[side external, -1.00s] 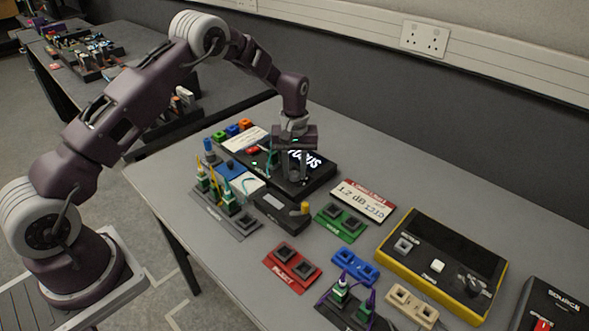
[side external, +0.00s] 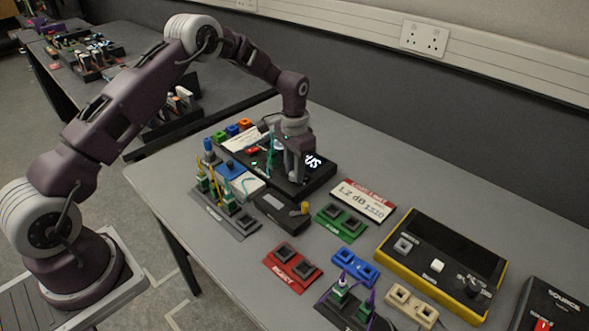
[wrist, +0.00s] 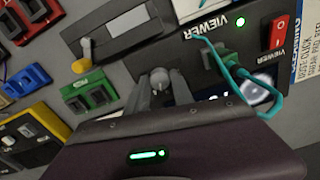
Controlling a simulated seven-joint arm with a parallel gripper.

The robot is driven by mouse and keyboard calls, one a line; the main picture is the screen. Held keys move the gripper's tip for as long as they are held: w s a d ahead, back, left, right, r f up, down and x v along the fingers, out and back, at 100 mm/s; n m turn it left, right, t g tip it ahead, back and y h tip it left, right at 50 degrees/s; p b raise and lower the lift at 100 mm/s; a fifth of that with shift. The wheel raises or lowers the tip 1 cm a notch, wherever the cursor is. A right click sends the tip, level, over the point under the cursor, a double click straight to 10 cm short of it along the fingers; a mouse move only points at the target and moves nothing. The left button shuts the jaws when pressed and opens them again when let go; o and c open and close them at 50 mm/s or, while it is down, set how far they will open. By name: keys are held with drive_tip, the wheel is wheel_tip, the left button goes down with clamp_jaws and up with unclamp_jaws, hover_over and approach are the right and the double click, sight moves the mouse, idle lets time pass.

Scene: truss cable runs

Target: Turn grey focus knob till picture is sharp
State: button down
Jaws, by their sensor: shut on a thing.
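My gripper (side external: 297,178) points down over the viewer and covers part of the screen. In the wrist view its fingers (wrist: 159,92) are shut on the grey focus knob (wrist: 160,77), one on each side. Only the knob's rounded end shows between them. My gripper's body hides most of the screen in the wrist view, so I cannot judge there how sharp the picture is.
A teal cable (wrist: 232,72) loops from a green plug close beside my gripper. The viewer's red switch (wrist: 280,31) and green light are near it. A black box with a yellow knob (side external: 304,208) stands in front. Bare bench lies at the front left.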

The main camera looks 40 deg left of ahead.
drive_tip(key=shift+m, duration=1.8)
drive_tip(key=c, duration=1.1)
unclamp_jaws()
